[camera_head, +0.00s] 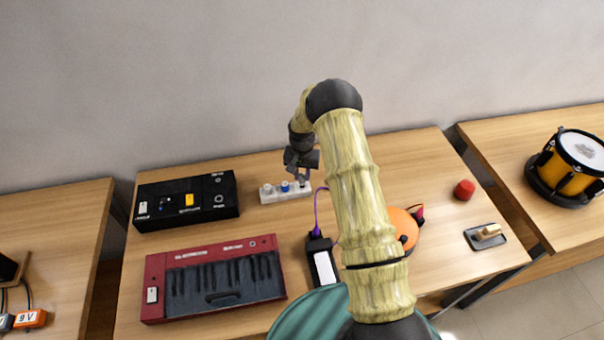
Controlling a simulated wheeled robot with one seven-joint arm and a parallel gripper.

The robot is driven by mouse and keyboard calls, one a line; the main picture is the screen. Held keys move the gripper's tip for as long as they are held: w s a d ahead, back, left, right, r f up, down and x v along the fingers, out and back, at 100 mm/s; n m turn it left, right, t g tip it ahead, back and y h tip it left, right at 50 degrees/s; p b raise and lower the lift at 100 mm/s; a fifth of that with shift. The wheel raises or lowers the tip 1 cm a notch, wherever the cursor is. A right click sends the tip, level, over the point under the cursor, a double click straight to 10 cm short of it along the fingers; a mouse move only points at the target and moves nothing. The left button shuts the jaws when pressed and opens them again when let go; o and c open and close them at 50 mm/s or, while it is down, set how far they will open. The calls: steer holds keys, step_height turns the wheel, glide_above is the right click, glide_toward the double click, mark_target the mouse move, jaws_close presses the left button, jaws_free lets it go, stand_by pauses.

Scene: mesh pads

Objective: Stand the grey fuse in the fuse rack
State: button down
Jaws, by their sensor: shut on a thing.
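The fuse rack (272,198) is a pale, low strip on the middle table, near its back edge. A blue-topped fuse (285,187) and a whitish fuse (267,188) stand in it towards the left. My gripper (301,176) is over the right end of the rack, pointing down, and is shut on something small. This looks like the grey fuse, but it is mostly hidden by the fingers. I cannot tell whether its lower end is in the rack or just above it.
A black box (187,203) with switches stands left of the rack, with a red keyboard (215,280) in front. A purple cable (317,212) runs close to the rack's right. An orange round thing (403,228), red cylinder (464,189) and small tray (485,237) lie right.

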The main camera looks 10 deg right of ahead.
mark_target(302, 175)
steer(key=shift+f+b, duration=1.15)
steer(key=shift+f, duration=0.3)
steer(key=c, duration=1.1)
jaws_free()
steer(key=shift+r, duration=0.1)
step_height(302, 175, up, 17)
steer(key=b, duration=0.3)
steer(key=shift+r+b, duration=0.15)
steer(key=shift+b, duration=0.15)
steer(key=s+r+n+t, duration=0.1)
steer(key=s, duration=0.8)
steer(key=s+r+n, duration=0.2)
steer(key=s, duration=0.8)
steer(key=s+r+n+t, duration=0.1)
steer(key=s, duration=0.9)
steer(key=shift+s+r+t, duration=0.1)
steer(key=shift+r+t, duration=0.15)
steer(key=shift+t, duration=0.05)
